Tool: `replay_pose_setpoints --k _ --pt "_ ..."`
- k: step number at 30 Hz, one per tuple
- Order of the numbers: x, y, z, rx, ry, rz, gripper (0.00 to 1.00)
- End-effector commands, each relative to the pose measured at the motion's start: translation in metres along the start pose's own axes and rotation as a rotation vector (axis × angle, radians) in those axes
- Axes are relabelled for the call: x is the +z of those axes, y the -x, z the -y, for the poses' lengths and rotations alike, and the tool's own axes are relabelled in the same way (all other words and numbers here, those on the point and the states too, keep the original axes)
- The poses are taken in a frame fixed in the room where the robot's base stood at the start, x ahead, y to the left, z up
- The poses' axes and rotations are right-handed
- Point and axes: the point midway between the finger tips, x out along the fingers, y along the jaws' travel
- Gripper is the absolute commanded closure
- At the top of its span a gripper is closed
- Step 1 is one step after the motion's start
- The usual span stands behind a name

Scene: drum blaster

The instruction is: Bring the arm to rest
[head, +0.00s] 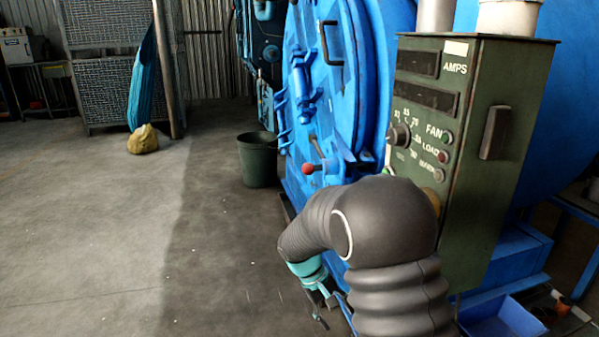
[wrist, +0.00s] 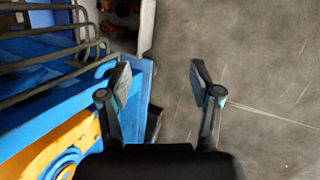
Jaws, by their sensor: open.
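My gripper (wrist: 160,82) is open and empty in the wrist view, its two fingers apart over the grey floor beside a blue machine frame. In the head view my arm is bent in front of the blue drum machine (head: 336,100), with the wrist pointing down to the left. The gripper (head: 322,308) shows there only in part, low near the machine's base. Its fingertips are hard to make out against the dark floor.
A green control box (head: 495,130) with knobs and buttons stands right of my arm. A red-knobbed lever (head: 308,169) sticks out from the machine. A dark green bin (head: 258,160) stands on the floor behind.

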Motion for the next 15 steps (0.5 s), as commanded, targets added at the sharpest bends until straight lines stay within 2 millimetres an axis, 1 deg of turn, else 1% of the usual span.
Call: replay_pose_setpoints --k 1,3,9,15 --pt "0.015 0.012 -0.005 -0.027 -0.009 -0.018 0.36" --pt "0.032 0.024 -0.006 -0.067 -0.018 -0.043 0.36" --pt "0.081 0.056 -0.012 -0.165 -0.053 -0.122 0.36" --pt "0.128 0.083 -0.016 -0.244 -0.105 -0.208 0.36"
